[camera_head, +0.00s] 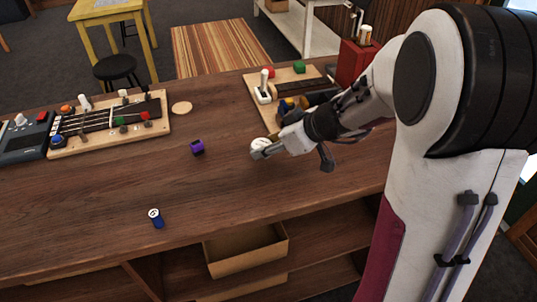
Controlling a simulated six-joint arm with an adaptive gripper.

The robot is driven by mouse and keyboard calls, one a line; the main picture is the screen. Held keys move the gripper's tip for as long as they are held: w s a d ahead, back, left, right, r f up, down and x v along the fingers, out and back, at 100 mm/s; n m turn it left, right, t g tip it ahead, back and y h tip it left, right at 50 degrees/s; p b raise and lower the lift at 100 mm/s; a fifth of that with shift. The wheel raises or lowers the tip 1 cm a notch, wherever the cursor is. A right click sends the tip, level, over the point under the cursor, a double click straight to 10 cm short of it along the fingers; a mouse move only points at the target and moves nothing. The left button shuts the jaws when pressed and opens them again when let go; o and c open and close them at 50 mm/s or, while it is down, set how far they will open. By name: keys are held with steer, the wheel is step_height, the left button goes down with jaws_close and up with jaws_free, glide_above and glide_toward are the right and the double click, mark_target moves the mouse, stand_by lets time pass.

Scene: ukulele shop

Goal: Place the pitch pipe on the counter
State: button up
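My gripper (270,149) is over the right part of the wooden counter (100,200), pointing left, in front of a wooden board. A small pale round thing (258,143) is at its fingertips. It may be the pitch pipe, but I cannot tell for sure, nor whether the fingers are closed on it or whether it touches the counter. A small purple thing (197,147) sits on the counter left of my gripper. A blue cylinder with a white top (156,219) stands near the front edge.
A wooden board with a fretted neck and coloured knobs (110,123) lies at the left, beside a dark device (22,137). A round wooden disc (181,107) lies near it. A second board (257,81) and a red box (355,62) are behind my gripper. The middle front is mostly clear.

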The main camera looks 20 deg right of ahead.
steer(key=shift+f, duration=1.85)
steer(key=shift+f, duration=0.15)
steer(key=o, duration=1.1)
steer(key=shift+r, duration=0.2)
steer(key=shift+s+d+r, duration=0.25)
steer(key=shift+r, duration=0.1)
steer(key=v, duration=1.1)
steer(key=shift+s, duration=0.1)
